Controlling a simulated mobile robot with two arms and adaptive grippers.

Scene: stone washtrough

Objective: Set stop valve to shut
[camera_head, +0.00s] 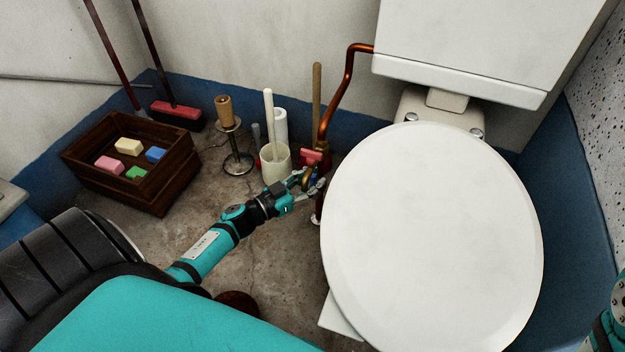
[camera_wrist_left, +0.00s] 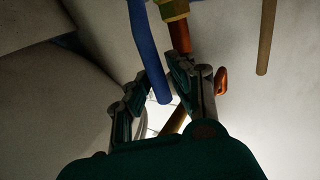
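The stop valve shows in the left wrist view as a brass fitting (camera_wrist_left: 173,9) on a copper pipe (camera_wrist_left: 180,37), with a blue lever (camera_wrist_left: 150,55) slanting down from the upper left. My left gripper (camera_head: 309,183) is low beside the toilet, at the bottom of the copper pipe (camera_head: 347,78). In the wrist view the left gripper's fingers (camera_wrist_left: 160,78) are apart, with the lever's lower end between them. I cannot tell whether a finger touches it. My right gripper is out of view; only part of that arm shows at right.
The toilet lid (camera_head: 432,235) and cistern (camera_head: 465,45) stand close right of the valve. Behind the left gripper are a white brush holder (camera_head: 275,165) and a wooden handle (camera_head: 316,90). A metal stand (camera_head: 238,163) and a wooden crate (camera_head: 150,185) are to the left.

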